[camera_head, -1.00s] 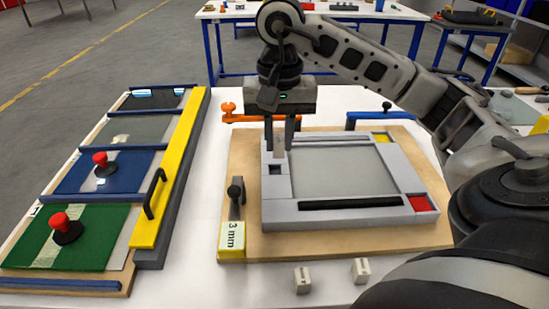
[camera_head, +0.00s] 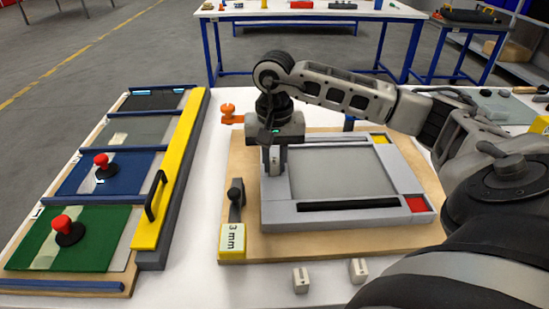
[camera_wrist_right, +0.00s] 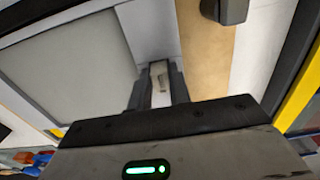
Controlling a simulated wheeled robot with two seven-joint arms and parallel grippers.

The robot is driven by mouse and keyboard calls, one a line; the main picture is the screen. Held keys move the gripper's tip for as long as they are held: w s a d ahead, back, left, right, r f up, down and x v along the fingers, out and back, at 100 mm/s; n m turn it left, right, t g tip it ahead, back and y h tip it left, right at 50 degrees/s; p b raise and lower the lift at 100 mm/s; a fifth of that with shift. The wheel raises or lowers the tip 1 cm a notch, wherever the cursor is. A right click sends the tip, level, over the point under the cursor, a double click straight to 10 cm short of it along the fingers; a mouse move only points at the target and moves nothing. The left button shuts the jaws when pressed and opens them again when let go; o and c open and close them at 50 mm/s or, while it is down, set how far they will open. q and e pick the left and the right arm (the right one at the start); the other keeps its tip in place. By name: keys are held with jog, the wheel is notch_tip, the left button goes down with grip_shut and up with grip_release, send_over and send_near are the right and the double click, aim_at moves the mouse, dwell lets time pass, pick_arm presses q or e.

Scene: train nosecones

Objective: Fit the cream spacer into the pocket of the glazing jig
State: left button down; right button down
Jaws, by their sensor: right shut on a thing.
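My right gripper (camera_head: 274,170) is shut on the cream spacer (camera_head: 275,158), which stands upright between its fingers. The spacer also shows in the right wrist view (camera_wrist_right: 159,85), with a small dark mark on its face. The gripper is low over the left side of the grey glazing jig (camera_head: 280,217). The small square pocket there is hidden behind the fingers and spacer, so I cannot tell whether the spacer is inside it. The jig also shows in the right wrist view (camera_wrist_right: 152,32). My left gripper is not in view.
The jig lies on a wooden board (camera_head: 330,245) with a dark toggle clamp (camera_head: 236,195) and a 3 mm block (camera_head: 232,238). Two more cream blocks (camera_head: 300,280) (camera_head: 358,270) stand in front. A rack of panels with a yellow bar (camera_head: 172,185) is at left.

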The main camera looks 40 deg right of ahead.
aim_at(274, 163)
jog(key=shift+f, duration=0.2)
jog(key=c, duration=1.3)
grip_release()
jog(key=shift+r, duration=0.1)
notch_tip(274, 163, up, 12)
jog(key=shift+r, duration=0.2)
